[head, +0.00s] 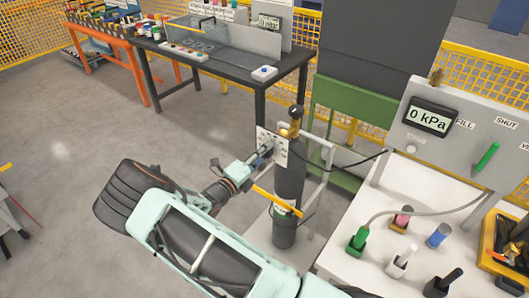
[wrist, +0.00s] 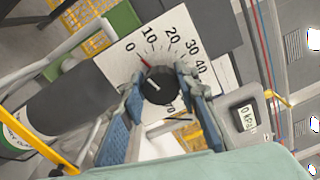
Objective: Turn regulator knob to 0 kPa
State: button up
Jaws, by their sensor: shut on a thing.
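The regulator knob (wrist: 160,87) is a round dark knob in front of a white dial plate (wrist: 118,62). The plate carries the numbers 10, 20, 30, 40 and 70 and a short red mark at upper left. My gripper (wrist: 161,80) is shut on the knob, one blue-padded finger on each side. A short white line shows on the knob face; the exact value it points at is hard to tell. In the head view my gripper (head: 262,158) meets the dial plate (head: 270,147) beside the dark cylinder (head: 289,185), and hides the knob. The display (head: 431,118) reads 0 kPa.
The cylinder stands in a grey frame with a yellow bar (head: 275,203) close below my gripper. To the right, a white table (head: 345,268) holds several coloured fittings, with a panel and green lever (head: 486,157) behind. Open floor (head: 90,130) lies to the left.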

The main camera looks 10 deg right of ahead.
jog(key=o, duration=1.2)
jog(key=shift+c, duration=0.2)
jog(key=v, duration=1.2)
